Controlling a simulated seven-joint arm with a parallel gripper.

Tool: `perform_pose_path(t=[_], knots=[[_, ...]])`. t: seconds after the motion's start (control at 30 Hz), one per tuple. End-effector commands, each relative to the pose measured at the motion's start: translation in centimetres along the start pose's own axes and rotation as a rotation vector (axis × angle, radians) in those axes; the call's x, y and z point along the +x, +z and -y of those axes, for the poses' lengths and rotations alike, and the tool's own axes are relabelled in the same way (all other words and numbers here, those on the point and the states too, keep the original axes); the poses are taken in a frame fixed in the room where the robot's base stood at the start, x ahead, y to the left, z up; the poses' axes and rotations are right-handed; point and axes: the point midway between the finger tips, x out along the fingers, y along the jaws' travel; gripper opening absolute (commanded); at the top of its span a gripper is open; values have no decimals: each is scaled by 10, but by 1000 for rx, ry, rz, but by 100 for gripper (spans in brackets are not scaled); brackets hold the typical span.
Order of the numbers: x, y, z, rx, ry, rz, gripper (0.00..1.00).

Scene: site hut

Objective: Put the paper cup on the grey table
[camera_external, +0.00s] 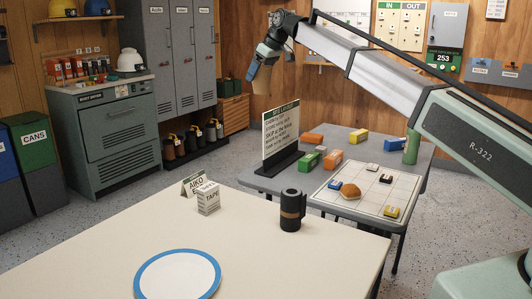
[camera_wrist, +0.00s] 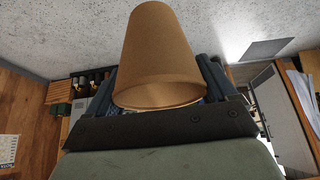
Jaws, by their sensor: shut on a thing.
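The paper cup (camera_external: 262,81) is plain brown and hangs in the air at the tip of my arm, above and behind the grey table (camera_external: 268,185) in the external view. My gripper (camera_external: 257,68) is shut on it. In the wrist view the cup (camera_wrist: 160,45) fills the upper middle, its wide open rim towards the camera, with a dark finger on each side of it. The grey table has a standing sign (camera_external: 281,134) at its left end and a white gridded board (camera_external: 342,203) at its front right.
Orange, green, yellow and blue blocks, a brown bun-like thing (camera_external: 350,190) and a green cylinder (camera_external: 411,147) crowd the grey table. Bare patches show at its left front corner and between blocks. A cream table (camera_external: 120,245) in front holds a black cup (camera_external: 291,211), tape box (camera_external: 207,198) and blue-rimmed disc (camera_external: 178,275).

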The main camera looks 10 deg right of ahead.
Motion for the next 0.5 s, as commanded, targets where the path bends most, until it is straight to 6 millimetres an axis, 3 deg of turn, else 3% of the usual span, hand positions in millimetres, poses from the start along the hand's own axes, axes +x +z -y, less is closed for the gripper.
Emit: perform_pose_path(t=[0.03,0.1,0.5], knots=[[-5,10,-23,29,17,0,57],[-12,21,-51,64,37,-1,57],[-59,103,-199,271,154,-2,57]])
